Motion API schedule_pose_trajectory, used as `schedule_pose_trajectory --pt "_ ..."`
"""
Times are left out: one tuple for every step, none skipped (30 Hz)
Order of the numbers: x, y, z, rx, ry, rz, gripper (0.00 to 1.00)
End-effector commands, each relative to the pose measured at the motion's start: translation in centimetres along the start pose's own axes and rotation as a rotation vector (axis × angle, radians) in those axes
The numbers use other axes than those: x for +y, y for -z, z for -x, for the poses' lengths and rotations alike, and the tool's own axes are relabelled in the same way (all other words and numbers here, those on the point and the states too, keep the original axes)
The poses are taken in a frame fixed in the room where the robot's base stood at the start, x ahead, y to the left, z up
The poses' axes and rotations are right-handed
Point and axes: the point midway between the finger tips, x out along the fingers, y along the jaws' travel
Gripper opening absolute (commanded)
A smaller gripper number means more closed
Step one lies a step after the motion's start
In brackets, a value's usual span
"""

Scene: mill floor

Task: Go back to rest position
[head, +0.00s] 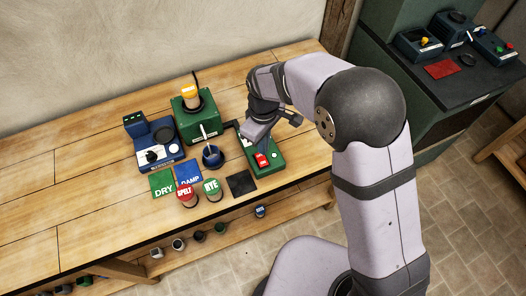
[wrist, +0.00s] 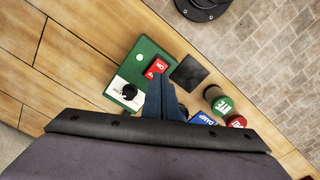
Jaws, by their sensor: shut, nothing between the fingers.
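My gripper (head: 264,146) is shut and empty. In the head view it hangs over a green control box (head: 272,180) with a red switch (head: 262,160). In the wrist view the closed fingertips (wrist: 158,82) are just beside the red ON switch (wrist: 156,68) of that green box (wrist: 150,50). I cannot tell whether they touch it. The box also carries a dark knob on a white dial (wrist: 129,93) and a small pale light (wrist: 139,57). My arm reaches in from the right, bent at the elbow above the bench.
On the wooden bench (head: 80,205) stand a blue machine (head: 157,143), a green machine with a yellow top (head: 195,117), a blue cup (head: 212,156), DRY (head: 163,184) and DAMP cards, SPELT (head: 187,193) and RYE (head: 212,188) jars and a black pad (head: 241,182). The left bench is clear.

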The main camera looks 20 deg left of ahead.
Motion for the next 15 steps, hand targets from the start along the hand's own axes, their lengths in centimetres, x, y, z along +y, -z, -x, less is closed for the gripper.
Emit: schedule_pose_trajectory --pt "0.0 0.0 0.0 0.0 0.0 0.0 0.0" --pt "0.0 0.0 0.0 0.0 0.0 0.0 0.0" --pt "0.0 0.0 0.0 0.0 0.0 0.0 0.0" --pt "0.0 0.0 0.0 0.0 0.0 0.0 0.0" --pt "0.0 0.0 0.0 0.0 0.0 0.0 0.0" --pt "0.0 0.0 0.0 0.0 0.0 -0.006 0.0" --pt "0.0 0.0 0.0 0.0 0.0 -0.017 0.0" --pt "0.0 0.0 0.0 0.0 0.0 -0.031 0.0" --pt "0.0 0.0 0.0 0.002 -0.001 -0.054 0.0" --pt "0.1 0.1 0.0 0.004 -0.002 -0.076 0.0" --pt "0.1 0.1 0.0 0.006 -0.003 -0.102 0.0" --pt "0.1 0.3 0.0 0.011 -0.005 -0.142 0.0" --pt "0.1 0.2 -0.1 0.011 -0.005 -0.175 0.0" --pt "-0.2 -0.4 -0.6 0.0 0.0 -0.212 0.0" --pt "-1.0 -1.7 -1.6 -0.03 0.012 -0.265 0.0"
